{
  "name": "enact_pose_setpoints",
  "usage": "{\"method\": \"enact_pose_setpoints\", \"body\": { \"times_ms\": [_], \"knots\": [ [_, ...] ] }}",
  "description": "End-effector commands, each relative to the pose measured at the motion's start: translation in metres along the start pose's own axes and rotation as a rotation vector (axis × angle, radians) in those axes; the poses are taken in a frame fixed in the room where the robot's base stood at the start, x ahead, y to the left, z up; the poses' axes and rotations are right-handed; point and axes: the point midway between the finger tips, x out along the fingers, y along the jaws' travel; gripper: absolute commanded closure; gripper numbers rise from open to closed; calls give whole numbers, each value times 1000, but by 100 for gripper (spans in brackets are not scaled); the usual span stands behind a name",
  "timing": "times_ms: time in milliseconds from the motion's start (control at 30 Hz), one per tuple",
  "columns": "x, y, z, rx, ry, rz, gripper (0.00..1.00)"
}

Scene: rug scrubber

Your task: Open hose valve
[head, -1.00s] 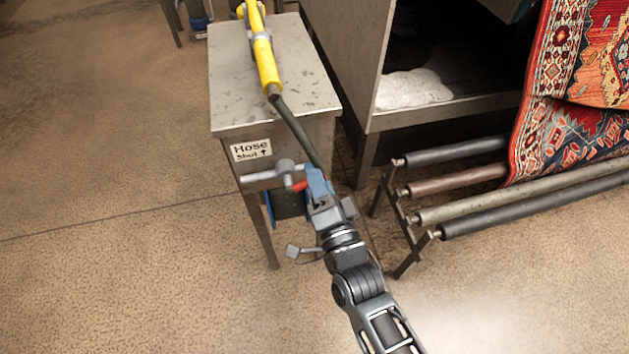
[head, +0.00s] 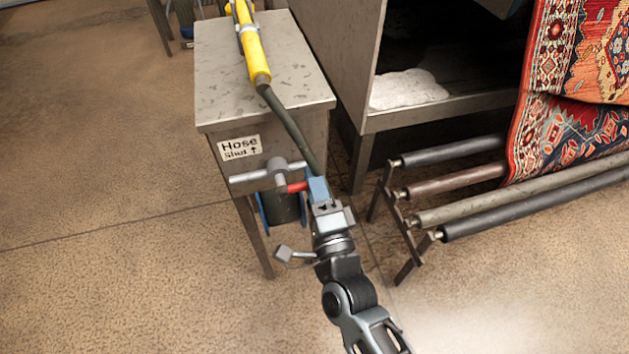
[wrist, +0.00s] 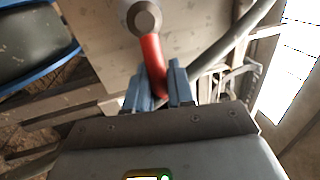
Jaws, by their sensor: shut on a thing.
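The hose valve (head: 277,171) is a grey pipe fitting on the front of a metal stand, below a sign reading "Hose" and "Shut" with an up arrow. Its red lever (head: 296,187) points right and slightly down from the hub in the head view. My gripper (head: 318,188) has its blue fingers shut on the outer end of the lever. In the wrist view the red lever (wrist: 152,58) runs from the round grey hub (wrist: 144,18) down between the fingers (wrist: 160,85). The lever's tip is partly hidden by the fingers.
The metal stand (head: 228,77) carries a yellow wand (head: 252,50) with a dark hose (head: 291,128) hanging close by my gripper. A hose reel (head: 282,208) sits under the valve. A roller rack (head: 395,210) stands to the right. Floor at left is clear.

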Motion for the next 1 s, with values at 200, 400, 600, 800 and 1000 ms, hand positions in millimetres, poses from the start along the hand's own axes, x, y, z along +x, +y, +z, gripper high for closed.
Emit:
{"method": "enact_pose_setpoints", "body": {
  "times_ms": [200, 400, 600, 800, 1000],
  "knots": [
    [-2, 3, -1, 5, 2, 6, 100],
    [-1, 2, -1, 3, 1, 5, 62],
    [-1, 2, 0, 2, 0, 3, 61],
    [-13, 3, 0, 1, 0, 6, 61],
    [-46, 3, 0, 2, 0, 6, 61]
  ]
}}
